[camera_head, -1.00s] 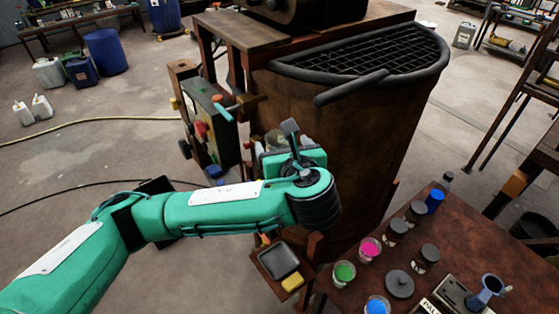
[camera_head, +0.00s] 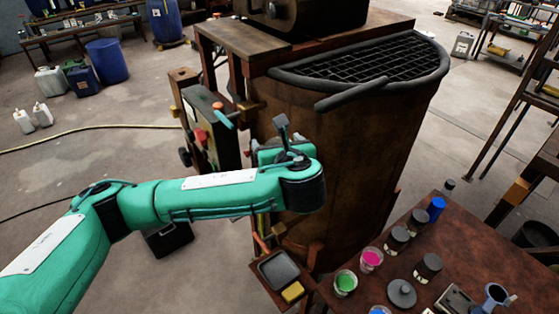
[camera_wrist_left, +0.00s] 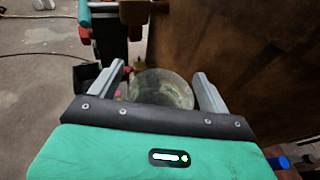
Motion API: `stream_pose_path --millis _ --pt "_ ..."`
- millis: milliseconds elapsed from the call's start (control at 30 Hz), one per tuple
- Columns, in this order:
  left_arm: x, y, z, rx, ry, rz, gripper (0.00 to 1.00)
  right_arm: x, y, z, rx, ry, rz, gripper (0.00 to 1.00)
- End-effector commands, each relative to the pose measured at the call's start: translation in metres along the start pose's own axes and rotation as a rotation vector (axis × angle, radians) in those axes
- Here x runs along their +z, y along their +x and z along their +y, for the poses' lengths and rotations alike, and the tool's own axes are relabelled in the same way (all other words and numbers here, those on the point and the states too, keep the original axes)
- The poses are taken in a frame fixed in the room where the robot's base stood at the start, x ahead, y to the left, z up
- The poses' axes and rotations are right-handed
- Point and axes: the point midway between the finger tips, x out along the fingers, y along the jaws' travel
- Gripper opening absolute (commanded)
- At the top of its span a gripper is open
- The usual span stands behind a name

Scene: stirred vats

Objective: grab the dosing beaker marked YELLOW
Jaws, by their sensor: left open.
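In the left wrist view my left gripper (camera_wrist_left: 158,72) is open. A clear, round glass vessel (camera_wrist_left: 165,88) shows between and beyond its two grey fingers; I cannot tell how deep it sits between them. No mark on it can be read. In the head view my left wrist (camera_head: 303,185) is in front of the vat's side and hides the fingertips and the vessel. No YELLOW mark is legible anywhere. My right gripper is not in view.
A rusty vat (camera_head: 345,150) with a grated top is close behind my wrist, and a control box (camera_head: 212,130) is left of it. A table (camera_head: 460,240) at right holds a green jar (camera_head: 345,283), a pink jar (camera_head: 370,260) and several dark-lidded jars. A yellow sponge (camera_head: 292,292) lies nearby.

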Motion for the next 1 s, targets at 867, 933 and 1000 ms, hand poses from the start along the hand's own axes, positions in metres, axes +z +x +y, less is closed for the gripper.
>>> stream_pose_path --millis 867,933,1000 --pt "0.003 -0.002 0.003 0.0 -0.003 -0.003 0.31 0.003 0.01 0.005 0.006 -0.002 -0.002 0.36" --pt "0.007 -0.004 0.004 -0.001 -0.003 -0.003 0.31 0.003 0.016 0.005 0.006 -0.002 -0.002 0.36" --pt "0.019 -0.007 0.003 -0.001 -0.005 -0.005 0.31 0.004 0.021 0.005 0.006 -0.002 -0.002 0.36"
